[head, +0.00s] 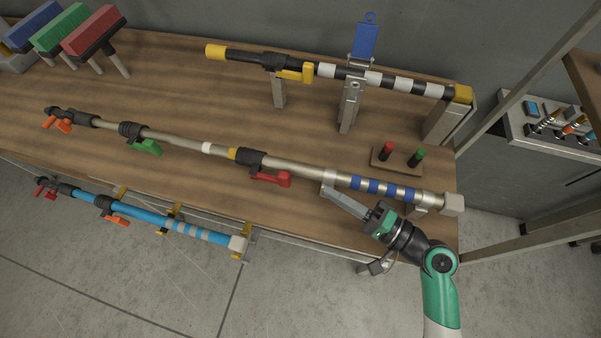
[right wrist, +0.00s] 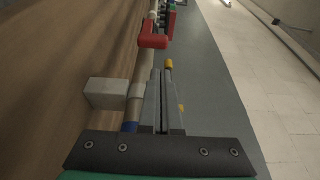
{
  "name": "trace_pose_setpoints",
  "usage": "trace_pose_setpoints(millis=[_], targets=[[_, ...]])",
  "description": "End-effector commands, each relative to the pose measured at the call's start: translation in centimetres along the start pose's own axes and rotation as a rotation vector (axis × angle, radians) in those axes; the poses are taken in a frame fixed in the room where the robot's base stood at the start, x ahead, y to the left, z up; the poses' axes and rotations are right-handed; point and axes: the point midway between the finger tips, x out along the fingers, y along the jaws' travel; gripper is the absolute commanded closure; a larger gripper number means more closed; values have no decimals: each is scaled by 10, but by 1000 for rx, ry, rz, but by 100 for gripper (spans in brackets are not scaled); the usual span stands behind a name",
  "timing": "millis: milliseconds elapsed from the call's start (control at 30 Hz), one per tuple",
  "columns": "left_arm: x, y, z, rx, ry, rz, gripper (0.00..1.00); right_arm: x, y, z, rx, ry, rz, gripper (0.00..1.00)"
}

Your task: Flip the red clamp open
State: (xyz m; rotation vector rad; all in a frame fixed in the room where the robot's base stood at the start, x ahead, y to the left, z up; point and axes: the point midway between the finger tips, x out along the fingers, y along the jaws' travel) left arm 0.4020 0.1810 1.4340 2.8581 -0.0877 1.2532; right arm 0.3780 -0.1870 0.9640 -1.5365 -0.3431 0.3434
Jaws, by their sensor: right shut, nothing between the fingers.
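The red clamp (head: 270,178) sits on the middle, metal-coloured pole, with a dark collar and a red lever. The lever lies along the pole's near side. In the right wrist view the red clamp (right wrist: 153,40) shows ahead of the fingertips. My right gripper (head: 328,192) is shut and empty. Its fingertips are at the pole's near side, to the right of the clamp and apart from it. I cannot tell whether they touch the pole. The shut fingers also show in the wrist view (right wrist: 160,75). My left gripper is not in view.
The pole's green clamp (head: 146,146) is left of the red one. A black-and-white pole (head: 380,78) stands on posts behind. A blue pole (head: 160,218) runs along the bench's front. A small block with red and green knobs (head: 396,160) lies behind the right end.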

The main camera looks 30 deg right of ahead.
Motion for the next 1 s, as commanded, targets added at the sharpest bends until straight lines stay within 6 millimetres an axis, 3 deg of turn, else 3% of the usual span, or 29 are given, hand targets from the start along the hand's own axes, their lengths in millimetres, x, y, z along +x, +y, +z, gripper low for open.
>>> trace_pose_setpoints(millis=[367,567,800,1000], targets=[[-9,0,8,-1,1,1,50,7,3,0,-8,-5,0,100],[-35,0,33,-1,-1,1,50,30,6,1,-11,-7,-6,100],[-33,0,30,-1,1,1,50,79,-1,1,-7,-5,-2,100],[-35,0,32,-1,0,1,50,99,-2,0,-5,-3,-1,100]])
